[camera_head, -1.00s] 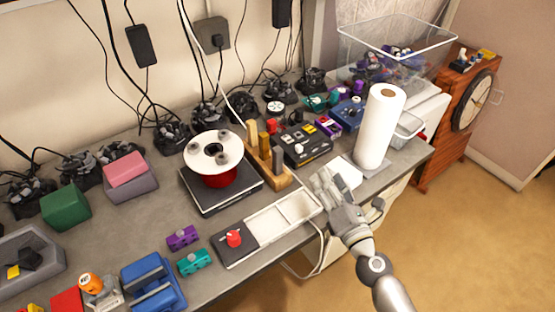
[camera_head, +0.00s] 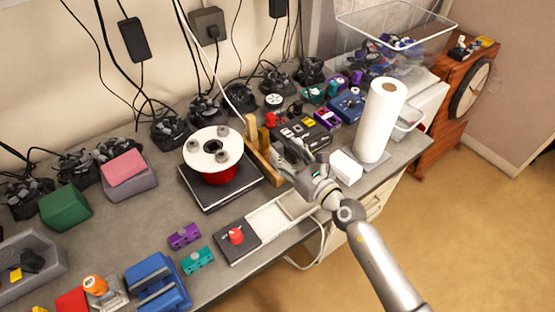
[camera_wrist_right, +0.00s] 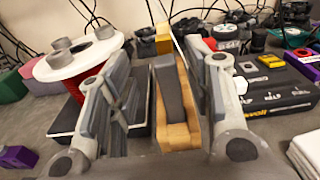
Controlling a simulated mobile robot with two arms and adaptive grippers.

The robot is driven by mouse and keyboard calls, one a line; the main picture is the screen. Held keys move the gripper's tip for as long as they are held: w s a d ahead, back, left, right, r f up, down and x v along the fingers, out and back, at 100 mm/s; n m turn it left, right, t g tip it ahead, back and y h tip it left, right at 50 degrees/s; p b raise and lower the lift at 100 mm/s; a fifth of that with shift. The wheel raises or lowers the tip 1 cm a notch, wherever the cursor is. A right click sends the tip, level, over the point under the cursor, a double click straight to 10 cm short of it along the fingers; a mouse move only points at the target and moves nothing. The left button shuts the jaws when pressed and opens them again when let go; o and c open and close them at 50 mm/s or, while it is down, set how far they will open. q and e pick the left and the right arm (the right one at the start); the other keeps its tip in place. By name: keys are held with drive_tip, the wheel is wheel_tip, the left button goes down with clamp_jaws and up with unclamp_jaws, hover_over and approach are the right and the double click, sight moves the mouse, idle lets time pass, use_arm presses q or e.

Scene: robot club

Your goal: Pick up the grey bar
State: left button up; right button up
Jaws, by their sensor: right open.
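The grey bar (camera_wrist_right: 172,88) stands upright in a slot of the wooden holder (camera_wrist_right: 180,136), in the middle of the right wrist view. My right gripper (camera_wrist_right: 161,75) is open, with one finger on each side of the bar and the holder's end. I cannot tell whether a finger touches the bar. In the head view my right gripper (camera_head: 287,160) is at the near right end of the holder (camera_head: 262,166) and hides the bar. My left gripper is not in view.
A red spool with a white top (camera_head: 213,150) sits on a black plate left of the holder. A black case (camera_head: 302,136) is close behind the gripper. A paper towel roll (camera_head: 380,120) and a white box (camera_head: 346,167) stand to the right.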

sight(281, 147)
drive_tip(key=x, duration=0.4)
drive_tip(key=shift+w+f+b, duration=0.35)
drive_tip(key=shift+w+f, duration=0.1)
drive_tip(key=shift+s+r, duration=0.1)
drive_tip(key=shift+c, duration=0.3)
drive_tip(key=shift+c, duration=1.3)
clamp_jaws()
drive_tip(key=shift+r, duration=0.15)
